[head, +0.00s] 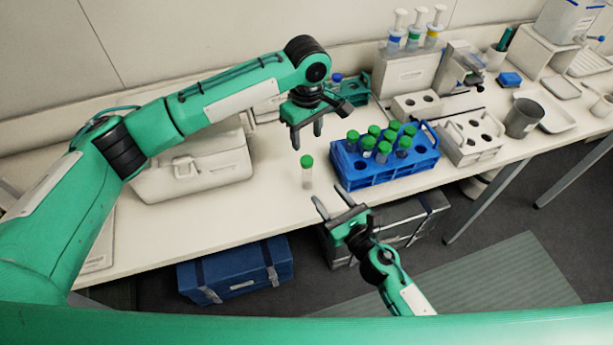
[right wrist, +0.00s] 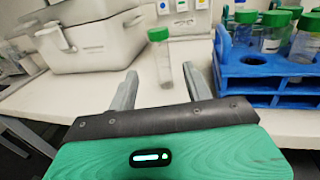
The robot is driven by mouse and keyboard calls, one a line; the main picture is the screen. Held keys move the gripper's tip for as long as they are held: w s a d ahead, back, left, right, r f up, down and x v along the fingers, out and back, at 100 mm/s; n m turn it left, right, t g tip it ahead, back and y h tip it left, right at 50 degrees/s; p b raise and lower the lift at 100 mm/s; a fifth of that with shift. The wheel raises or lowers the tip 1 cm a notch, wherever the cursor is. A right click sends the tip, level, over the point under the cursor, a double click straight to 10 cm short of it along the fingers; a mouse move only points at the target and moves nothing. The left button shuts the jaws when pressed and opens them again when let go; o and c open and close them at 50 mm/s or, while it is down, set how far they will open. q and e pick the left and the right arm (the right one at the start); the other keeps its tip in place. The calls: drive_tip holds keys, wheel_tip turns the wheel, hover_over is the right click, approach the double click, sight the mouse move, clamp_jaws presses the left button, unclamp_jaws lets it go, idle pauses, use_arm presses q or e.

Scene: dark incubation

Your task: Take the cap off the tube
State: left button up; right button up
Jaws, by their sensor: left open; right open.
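A clear tube (head: 307,179) with a green cap (head: 307,161) stands upright on the table, left of the blue rack. It also shows in the right wrist view, where the tube (right wrist: 163,65) has its green cap (right wrist: 158,34) on top. My left gripper (head: 306,140) is open and points down above and behind the tube, apart from it. My right gripper (head: 332,201) is open in front of the table edge, below the tube in the head view. In the right wrist view, the tube stands beyond my open right fingers (right wrist: 160,90), near the gap between them, with nothing held.
A blue rack (head: 375,180) holds several green-capped tubes just right of the lone tube. A white rack (head: 470,155) and a grey cup (head: 522,118) stand further right. A pale case (head: 190,180) sits at the left. Table around the lone tube is clear.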

sight(303, 162)
drive_tip(key=x, duration=1.3)
drive_tip(key=shift+w, duration=0.2)
clamp_jaws()
